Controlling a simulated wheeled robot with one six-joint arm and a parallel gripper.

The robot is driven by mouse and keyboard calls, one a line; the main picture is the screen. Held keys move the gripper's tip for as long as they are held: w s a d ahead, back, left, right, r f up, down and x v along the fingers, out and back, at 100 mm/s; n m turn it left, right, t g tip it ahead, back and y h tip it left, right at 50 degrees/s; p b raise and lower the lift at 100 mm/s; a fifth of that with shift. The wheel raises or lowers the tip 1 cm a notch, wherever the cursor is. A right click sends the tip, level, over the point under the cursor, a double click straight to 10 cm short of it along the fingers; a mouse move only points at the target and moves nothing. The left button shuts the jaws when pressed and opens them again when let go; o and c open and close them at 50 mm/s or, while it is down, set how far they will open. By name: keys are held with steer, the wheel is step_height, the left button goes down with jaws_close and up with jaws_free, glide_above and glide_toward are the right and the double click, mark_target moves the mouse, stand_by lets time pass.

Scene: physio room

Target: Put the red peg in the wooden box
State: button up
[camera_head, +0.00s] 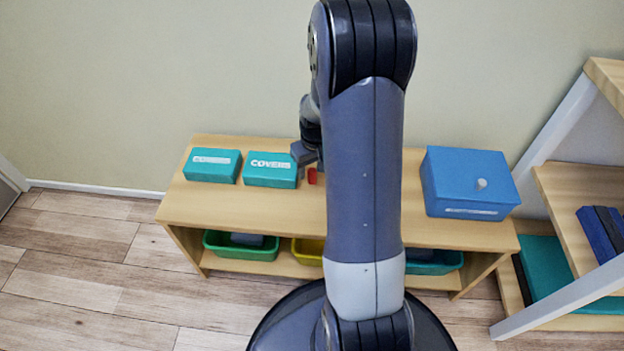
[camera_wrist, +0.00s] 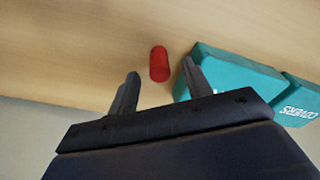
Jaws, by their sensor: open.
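The red peg (camera_head: 312,176) is on the wooden bench top, just right of the teal boxes. In the wrist view the red peg (camera_wrist: 159,64) lies just beyond the fingertips, nearly in line with the gap between them. My gripper (camera_wrist: 160,82) is open and empty, with one finger on each side of that gap. In the head view my gripper (camera_head: 308,165) is next to the peg, partly hidden by my arm. No wooden box can be made out; a blue lidded box (camera_head: 468,182) with a pale knob stands at the bench's right end.
Two teal boxes (camera_head: 270,169) (camera_head: 213,165) stand on the bench (camera_head: 250,212) left of the peg; one is close to my right finger in the wrist view. Green (camera_head: 240,246) and yellow (camera_head: 308,251) bins sit on the lower shelf. A wooden shelf unit (camera_head: 560,205) stands at right.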

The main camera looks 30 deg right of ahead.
step_height(320, 180, down, 2)
steer(key=shift+w+f, duration=0.1)
steer(key=shift+w, duration=0.05)
jaws_close()
stand_by(0.4)
